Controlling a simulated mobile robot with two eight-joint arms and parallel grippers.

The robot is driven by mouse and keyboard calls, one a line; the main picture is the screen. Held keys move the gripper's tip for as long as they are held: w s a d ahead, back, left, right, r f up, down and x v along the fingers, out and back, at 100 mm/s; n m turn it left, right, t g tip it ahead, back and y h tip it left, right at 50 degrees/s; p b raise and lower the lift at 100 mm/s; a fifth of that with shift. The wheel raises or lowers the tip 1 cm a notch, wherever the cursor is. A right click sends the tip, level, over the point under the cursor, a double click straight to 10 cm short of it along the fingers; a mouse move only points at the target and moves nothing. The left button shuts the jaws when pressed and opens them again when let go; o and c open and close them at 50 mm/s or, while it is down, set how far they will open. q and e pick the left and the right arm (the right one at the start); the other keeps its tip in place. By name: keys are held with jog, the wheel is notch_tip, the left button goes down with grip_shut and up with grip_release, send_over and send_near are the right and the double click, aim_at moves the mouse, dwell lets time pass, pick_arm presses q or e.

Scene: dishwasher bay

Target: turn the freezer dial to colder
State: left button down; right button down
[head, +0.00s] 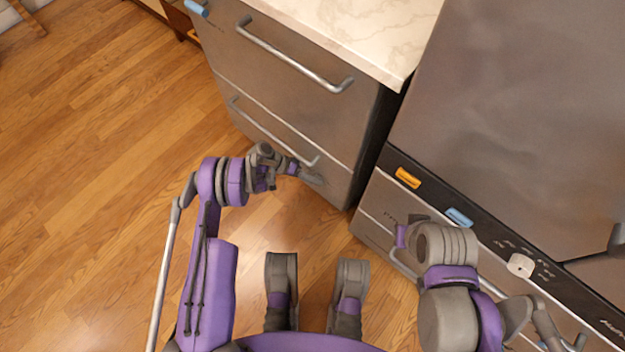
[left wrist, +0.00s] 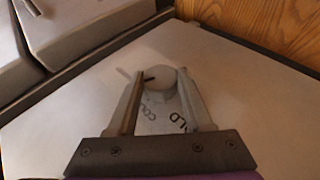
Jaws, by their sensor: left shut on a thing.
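In the left wrist view a round pale grey dial (left wrist: 161,78) with a small dark mark near its left edge sits on a grey plate with letters, partly hidden, that seem to read "COLD". My left gripper (left wrist: 158,86) is shut on the dial, one finger on each side. In the head view the left gripper (head: 298,168) is at the low front of the steel drawer unit, by the right end of its lower handle; the dial is hard to make out there. My right arm is at the lower right, and its jaws cannot be made out.
The steel drawer unit (head: 225,62) has two bar handles and a marble top (head: 365,25). To its right, a steel appliance (head: 500,110) has a black strip with an orange piece (head: 407,177), a blue piece (head: 459,217) and a white knob (head: 520,265). Wooden floor lies clear at left.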

dwell(0.4)
pick_arm(q)
jog(key=shift+c, duration=1.5)
grip_release()
jog(key=p+v, duration=0.2)
jog(key=v, duration=0.9)
jog(key=shift+f, duration=0.3)
jog(key=shift+w+a, duration=0.1)
